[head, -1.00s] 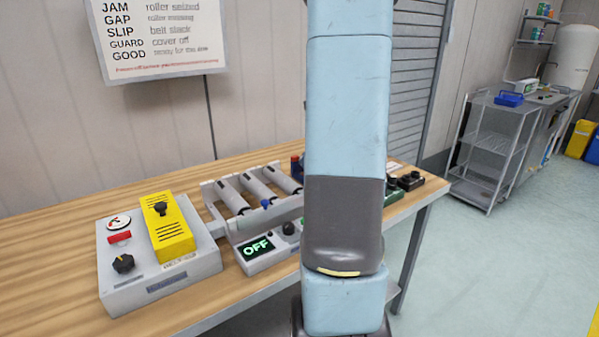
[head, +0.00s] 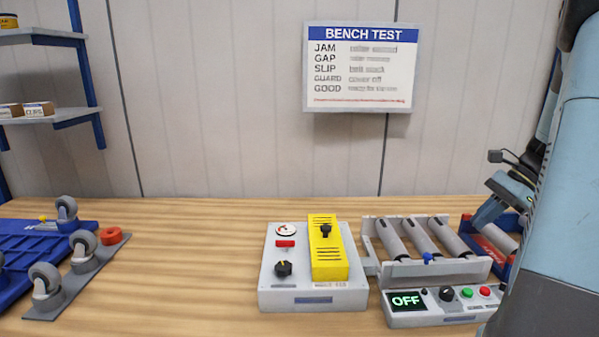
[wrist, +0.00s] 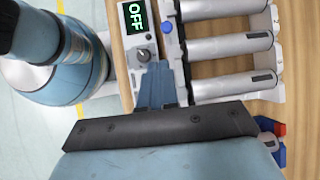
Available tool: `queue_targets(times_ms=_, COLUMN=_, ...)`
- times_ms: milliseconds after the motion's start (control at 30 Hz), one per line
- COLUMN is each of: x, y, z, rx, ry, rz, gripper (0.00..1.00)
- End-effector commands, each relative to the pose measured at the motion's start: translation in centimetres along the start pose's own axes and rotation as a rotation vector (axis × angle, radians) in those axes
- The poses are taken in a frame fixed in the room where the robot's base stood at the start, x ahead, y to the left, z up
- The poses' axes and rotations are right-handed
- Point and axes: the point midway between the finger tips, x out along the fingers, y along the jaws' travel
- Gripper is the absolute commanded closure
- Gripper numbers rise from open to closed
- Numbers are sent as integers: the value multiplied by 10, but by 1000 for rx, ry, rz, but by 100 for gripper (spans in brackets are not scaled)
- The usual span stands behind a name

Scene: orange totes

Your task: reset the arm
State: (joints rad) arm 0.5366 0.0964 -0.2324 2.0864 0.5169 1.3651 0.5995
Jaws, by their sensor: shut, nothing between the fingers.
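My arm (head: 565,190) fills the right edge of the head view. My gripper (head: 483,218) hangs at the right end of the roller unit, fingers angled downward. In the wrist view my gripper (wrist: 158,66) is shut and empty, its blue fingers together over the unit's front. The roller unit (head: 430,270) has several grey rollers and a blue knob. Its control box (head: 440,307) shows a green "OFF" display, a black knob and green and red buttons. Whether the fingertips touch the unit cannot be told.
A grey box with a yellow cover (head: 327,250) stands left of the rollers. A caster plate (head: 75,280) and blue dolly (head: 35,245) lie at the left. A blue and red bin (head: 510,262) is at the right, partly behind my arm. Bare bench (head: 190,260) lies between.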

Motion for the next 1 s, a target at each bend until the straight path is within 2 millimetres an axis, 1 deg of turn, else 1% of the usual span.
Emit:
queue_targets(times_ms=33, x=2, y=3, z=18, rx=-69, ry=28, rz=8, gripper=100)
queue_targets(times_ms=200, x=10, y=16, z=63, rx=-302, ry=131, rz=37, gripper=100)
queue_targets(times_ms=367, x=17, y=32, z=101, rx=-525, ry=227, rz=63, gripper=100)
queue_targets(times_ms=500, x=24, y=49, z=130, rx=-723, ry=313, rz=83, gripper=100)
queue_targets(times_ms=800, x=35, y=88, z=179, rx=-1148, ry=504, rz=121, gripper=100)
queue_targets(times_ms=1000, x=42, y=115, z=203, rx=-1421, ry=637, rz=139, gripper=100)
